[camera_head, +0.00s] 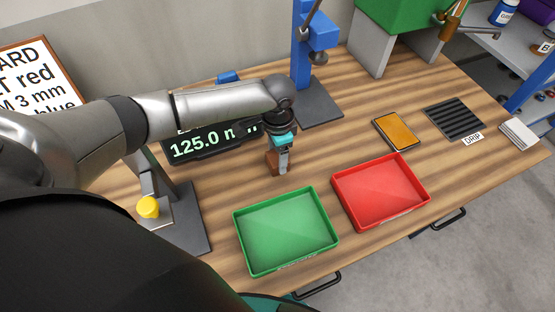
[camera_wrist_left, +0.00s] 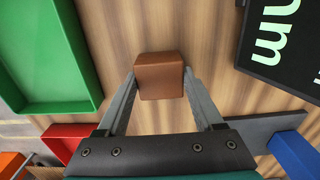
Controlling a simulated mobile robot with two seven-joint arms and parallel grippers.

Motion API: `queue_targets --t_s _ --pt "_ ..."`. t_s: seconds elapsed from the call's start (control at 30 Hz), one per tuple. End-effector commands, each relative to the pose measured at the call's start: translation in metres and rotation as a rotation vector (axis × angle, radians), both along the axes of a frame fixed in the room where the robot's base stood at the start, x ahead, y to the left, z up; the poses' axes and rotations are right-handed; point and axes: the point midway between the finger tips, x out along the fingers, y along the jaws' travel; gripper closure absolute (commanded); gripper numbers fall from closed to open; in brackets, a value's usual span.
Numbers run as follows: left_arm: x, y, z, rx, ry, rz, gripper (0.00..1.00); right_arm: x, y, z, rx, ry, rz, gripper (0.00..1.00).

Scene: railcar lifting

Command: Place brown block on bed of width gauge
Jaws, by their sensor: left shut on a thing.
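My left gripper (camera_head: 281,161) is over the wooden table in front of the digital display. It is shut on a small brown block (camera_head: 272,162). In the left wrist view the block (camera_wrist_left: 160,75) sits between the two fingertips of the gripper (camera_wrist_left: 160,84), with wood grain behind it. I cannot tell whether the block touches the table. The display (camera_head: 214,146) reads about 125.0 mm, partly hidden by my arm. A blue stand (camera_head: 302,50) on a grey plate (camera_head: 319,104) is behind the gripper; I cannot tell for sure which fixture is the width gauge.
A green tray (camera_head: 243,243) and a red tray (camera_head: 425,190) stand at the table's front, both empty. A grey fixture with a yellow knob (camera_head: 148,207) is at the left. An amber pad (camera_head: 397,131) and a dark ribbed mat (camera_head: 455,119) lie to the right.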

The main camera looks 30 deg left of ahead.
Motion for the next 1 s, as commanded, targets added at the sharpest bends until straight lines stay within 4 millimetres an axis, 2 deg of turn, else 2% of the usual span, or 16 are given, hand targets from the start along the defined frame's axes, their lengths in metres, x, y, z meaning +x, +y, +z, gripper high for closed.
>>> queue_targets --t_s 0.03,0.3,0.53,0.67,0.87,1.0 --pt "0.000 0.000 0.000 0.000 0.000 0.000 0.69 0.000 0.000 0.000 0.000 0.000 0.000 0.26" --pt "0.000 0.000 0.001 0.000 -0.001 0.000 0.99 0.000 0.000 0.000 0.000 0.000 0.000 0.26" --pt "0.001 0.000 0.002 0.000 -0.001 0.000 1.00 0.000 0.000 0.000 0.000 0.000 0.000 0.26" --pt "0.001 0.000 0.009 -0.001 -0.003 0.000 1.00 0.000 0.000 0.002 0.000 0.000 0.000 0.26" --pt "0.001 0.000 0.040 -0.002 -0.005 0.000 1.00 0.000 0.000 0.007 0.001 0.000 0.000 0.26" --pt "0.002 0.000 0.078 -0.002 -0.006 -0.001 1.00 0.000 0.000 0.012 0.001 0.000 0.001 0.26"
